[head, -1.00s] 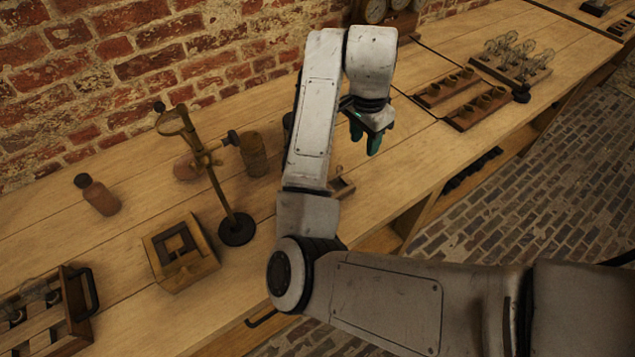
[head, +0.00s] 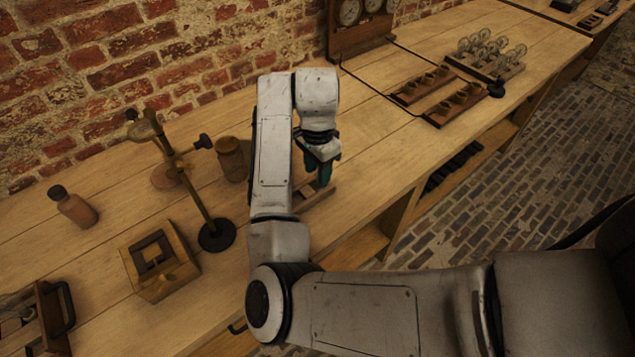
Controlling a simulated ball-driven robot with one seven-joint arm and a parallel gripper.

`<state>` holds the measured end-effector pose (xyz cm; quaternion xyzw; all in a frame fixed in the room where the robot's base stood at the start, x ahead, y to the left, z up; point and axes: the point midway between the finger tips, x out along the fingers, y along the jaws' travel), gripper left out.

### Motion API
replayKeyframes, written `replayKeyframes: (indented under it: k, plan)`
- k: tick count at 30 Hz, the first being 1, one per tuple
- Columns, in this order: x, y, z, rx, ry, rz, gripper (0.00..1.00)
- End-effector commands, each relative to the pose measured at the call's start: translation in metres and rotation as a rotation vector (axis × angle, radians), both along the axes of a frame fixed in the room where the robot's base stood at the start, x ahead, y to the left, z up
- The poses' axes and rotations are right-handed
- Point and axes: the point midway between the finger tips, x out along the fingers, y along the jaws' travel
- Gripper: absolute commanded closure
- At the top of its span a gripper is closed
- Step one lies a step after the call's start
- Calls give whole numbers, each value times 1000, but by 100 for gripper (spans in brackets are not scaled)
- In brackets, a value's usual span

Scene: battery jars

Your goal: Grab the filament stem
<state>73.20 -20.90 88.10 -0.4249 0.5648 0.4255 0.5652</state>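My gripper (head: 322,180) has teal fingers that point down over the bench, right beside or over a small wooden holder (head: 318,198). My arm hides part of this holder. I cannot make out a filament stem; anything between the fingers is too small or hidden to tell. Whether the fingers are open or shut does not show clearly.
A rack of glass bulbs (head: 487,62) and wooden cup racks (head: 440,95) sit farther right on the bench (head: 380,150).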

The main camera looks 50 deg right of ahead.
Motion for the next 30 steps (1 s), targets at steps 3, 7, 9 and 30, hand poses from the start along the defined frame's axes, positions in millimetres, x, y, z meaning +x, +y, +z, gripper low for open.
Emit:
replayKeyframes:
  k: [3, 7, 9, 30]
  plan:
    - [-1, 1, -17, 0, 3, 2, 60]
    - [-1, 1, -25, 0, 1, 1, 60]
    - [0, 1, -26, 0, 0, 1, 60]
    - [-1, 0, -26, 0, 0, 0, 100]
